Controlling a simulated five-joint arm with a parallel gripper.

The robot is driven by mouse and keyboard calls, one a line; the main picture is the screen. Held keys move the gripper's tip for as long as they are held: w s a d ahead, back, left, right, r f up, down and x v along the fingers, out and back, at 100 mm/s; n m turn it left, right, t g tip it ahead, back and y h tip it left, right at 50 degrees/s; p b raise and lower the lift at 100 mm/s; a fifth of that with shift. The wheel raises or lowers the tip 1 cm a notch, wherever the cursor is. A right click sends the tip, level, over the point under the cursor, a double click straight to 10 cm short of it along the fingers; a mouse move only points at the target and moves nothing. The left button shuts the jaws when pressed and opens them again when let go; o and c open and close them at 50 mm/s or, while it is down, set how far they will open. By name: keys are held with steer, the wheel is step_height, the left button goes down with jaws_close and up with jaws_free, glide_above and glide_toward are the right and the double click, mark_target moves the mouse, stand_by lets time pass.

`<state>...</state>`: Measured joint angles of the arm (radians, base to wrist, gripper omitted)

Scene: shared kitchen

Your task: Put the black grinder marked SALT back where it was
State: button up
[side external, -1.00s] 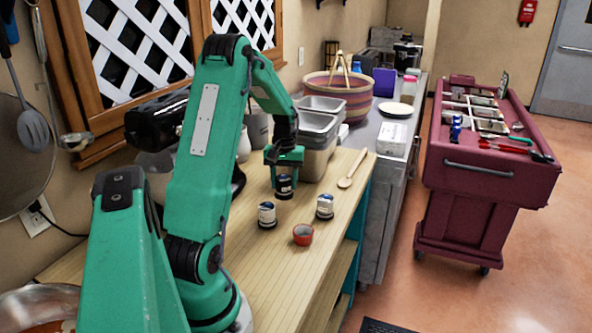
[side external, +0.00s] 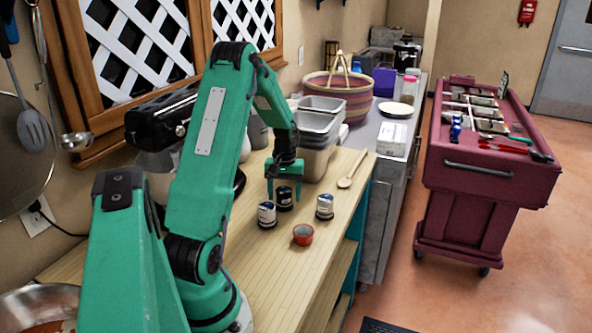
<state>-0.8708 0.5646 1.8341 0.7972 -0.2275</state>
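A small black grinder (side external: 284,202) stands upright on the wooden counter (side external: 290,268), behind two similar jars with pale labels. Any lettering on it is too small to read. My gripper (side external: 284,196) is above and around it, with one finger on each side. The fingers are spread, and small gaps show between them and the grinder. One pale-labelled jar (side external: 267,214) stands just in front and left of the grinder. The other jar (side external: 325,206) stands to its right.
A small red cup (side external: 303,235) stands in front of the jars. A wooden spoon (side external: 351,170) lies to the right. Stacked metal pans (side external: 318,125) stand behind my gripper. The counter's front part is clear.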

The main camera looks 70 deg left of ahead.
mark_target(286, 188)
steer(key=shift+r, duration=0.2)
step_height(286, 188, up, 12)
steer(key=shift+a, duration=0.35)
stand_by(0.5)
steer(key=shift+w+d, duration=0.1)
steer(key=shift+w, duration=0.05)
stand_by(0.4)
steer(key=w+d+r+m+t+y, duration=0.1)
steer(key=d+r+m, duration=0.3)
steer(key=d, duration=0.6)
steer(key=w+d+r+m+t, duration=0.1)
steer(key=d+r+m+t, duration=0.1)
steer(key=d+r, duration=0.5)
steer(key=s+d+m+t, duration=0.1)
steer(key=s+d+m, duration=0.2)
steer(key=d, duration=0.6)
steer(key=s+d+f+m+t, duration=0.1)
steer(key=s+d+m+t, duration=0.1)
steer(key=s+d, duration=0.3)
steer(key=d+m, duration=0.1)
steer(key=d, duration=0.2)
steer(key=shift+s+d+f+m+h, duration=0.25)
steer(key=shift+s+d+m+h, duration=0.05)
steer(key=shift+s+d, duration=0.05)
